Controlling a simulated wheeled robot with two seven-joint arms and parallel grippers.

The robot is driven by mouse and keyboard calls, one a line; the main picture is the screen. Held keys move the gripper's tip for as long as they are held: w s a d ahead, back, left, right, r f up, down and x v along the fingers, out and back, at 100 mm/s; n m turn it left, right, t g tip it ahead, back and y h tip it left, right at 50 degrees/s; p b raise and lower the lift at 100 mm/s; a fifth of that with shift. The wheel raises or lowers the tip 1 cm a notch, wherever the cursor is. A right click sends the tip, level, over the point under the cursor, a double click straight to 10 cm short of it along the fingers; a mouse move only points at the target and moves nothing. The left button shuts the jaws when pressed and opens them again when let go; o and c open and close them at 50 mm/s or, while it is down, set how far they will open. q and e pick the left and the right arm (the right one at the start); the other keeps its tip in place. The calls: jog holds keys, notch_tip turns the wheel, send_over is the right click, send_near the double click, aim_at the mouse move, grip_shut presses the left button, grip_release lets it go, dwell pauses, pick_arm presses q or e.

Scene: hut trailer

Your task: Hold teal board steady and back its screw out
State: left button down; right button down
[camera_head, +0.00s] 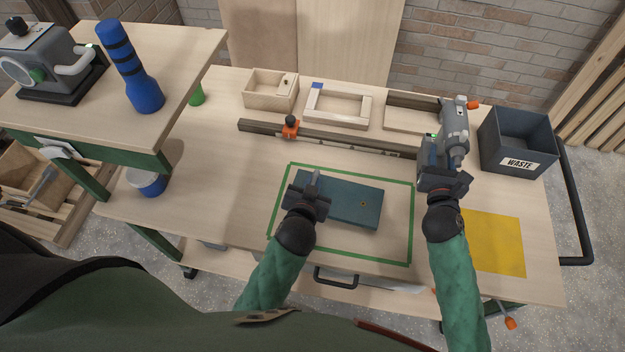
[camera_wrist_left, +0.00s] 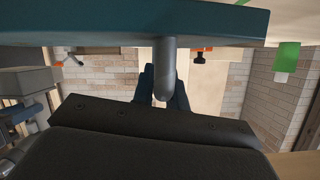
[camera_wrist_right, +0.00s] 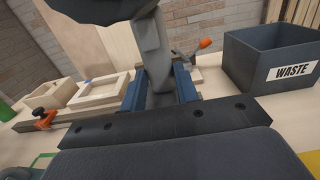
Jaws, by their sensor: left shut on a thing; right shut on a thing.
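The teal board (camera_head: 345,208) lies flat inside a green outline on the workbench. A small brass-coloured screw (camera_head: 362,203) shows in its right part. My left gripper (camera_head: 314,188) is over the board's left part, shut on a grey upright peg (camera_wrist_left: 166,65) that meets the board (camera_wrist_left: 215,22) in the left wrist view. My right gripper (camera_head: 441,165) is shut on a grey power driver (camera_head: 455,125), held right of the board and apart from it. The driver's grey handle (camera_wrist_right: 157,55) is between the fingers in the right wrist view. The driver's tip is not clear.
A dark waste bin (camera_head: 518,140) stands at the back right. A yellow mat (camera_head: 497,243) lies at the right front. A rail with an orange clamp (camera_head: 290,128) runs behind the board, with wooden trays (camera_head: 270,98) beyond. A blue bottle (camera_head: 140,88) stands on the left shelf.

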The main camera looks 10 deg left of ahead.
pick_arm(q)
jog(key=shift+f, duration=1.15)
jog(key=shift+f, duration=0.1)
jog(key=shift+f, duration=0.3)
jog(key=shift+f, duration=0.2)
dwell(0.6)
jog(key=c, duration=1.3)
grip_release()
grip_shut()
